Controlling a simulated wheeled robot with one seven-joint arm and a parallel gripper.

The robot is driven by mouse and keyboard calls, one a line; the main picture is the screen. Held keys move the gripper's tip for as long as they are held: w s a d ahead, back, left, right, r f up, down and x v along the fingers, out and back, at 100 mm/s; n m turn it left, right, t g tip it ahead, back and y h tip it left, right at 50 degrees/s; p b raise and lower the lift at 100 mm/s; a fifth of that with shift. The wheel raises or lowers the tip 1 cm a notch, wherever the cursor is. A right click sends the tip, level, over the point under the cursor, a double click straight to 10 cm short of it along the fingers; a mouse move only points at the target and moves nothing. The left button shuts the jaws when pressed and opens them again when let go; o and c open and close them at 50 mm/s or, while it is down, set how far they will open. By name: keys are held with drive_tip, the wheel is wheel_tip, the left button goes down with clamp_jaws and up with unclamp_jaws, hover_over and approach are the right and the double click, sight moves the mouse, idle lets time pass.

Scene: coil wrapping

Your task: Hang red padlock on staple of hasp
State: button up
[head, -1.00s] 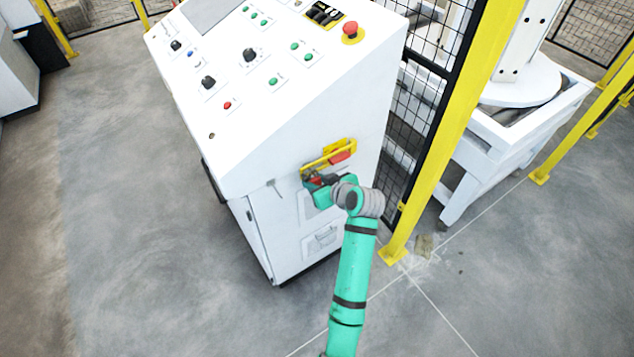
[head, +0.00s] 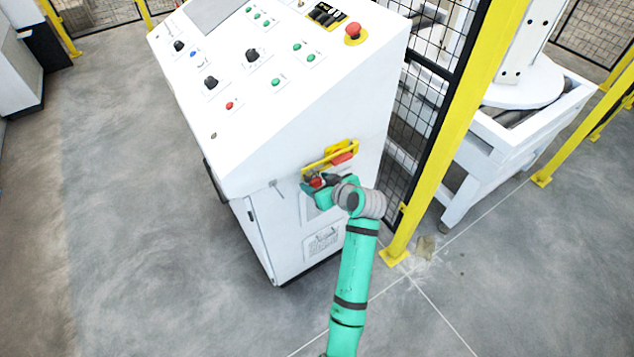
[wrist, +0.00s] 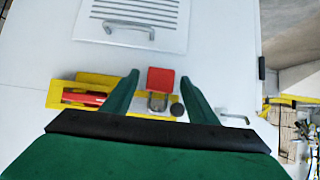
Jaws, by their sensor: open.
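The red padlock (wrist: 160,79) is in the wrist view, its body square to the white cabinet front. Its grey shackle (wrist: 157,102) points down in that picture, toward small grey metal parts where the hasp seems to be. I cannot tell whether the shackle passes through the staple. In the head view the padlock (head: 316,183) is a small red patch, partly hidden by my gripper (head: 320,186). My gripper (wrist: 160,76) is open, one green finger on each side of the padlock, with gaps visible between fingers and body.
A yellow holder (head: 332,153) with a red item is fixed beside the padlock; it also shows in the wrist view (wrist: 60,95). A round dark knob (wrist: 177,109) and a cabinet handle (wrist: 235,117) are close by. A yellow fence post (head: 440,150) stands to the right.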

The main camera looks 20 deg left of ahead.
drive_tip(key=v, duration=1.1)
drive_tip(key=shift+f, duration=0.15)
drive_tip(key=s+d+f+m+t+h, duration=0.3)
drive_tip(key=s+f+m, duration=0.1)
drive_tip(key=s+f, duration=0.4)
drive_tip(key=s+d+f+m+t+h, duration=0.2)
drive_tip(key=s+d+f+m, duration=0.25)
drive_tip(key=s+f, duration=0.35)
drive_tip(key=s+d+r+t+h, duration=0.1)
drive_tip(key=s+d+r, duration=0.1)
drive_tip(key=s, duration=0.6)
drive_tip(key=s+d+r+m+t+h, duration=0.1)
drive_tip(key=s+d+r, duration=0.1)
drive_tip(key=s+r, duration=0.3)
drive_tip(key=s+d+r+m+t+h, duration=0.1)
drive_tip(key=s+r, duration=0.3)
drive_tip(key=s, duration=0.7)
drive_tip(key=shift+s+d+r+t+h, duration=0.2)
drive_tip(key=shift+d+t+h, duration=0.1)
drive_tip(key=shift+d+h, duration=0.15)
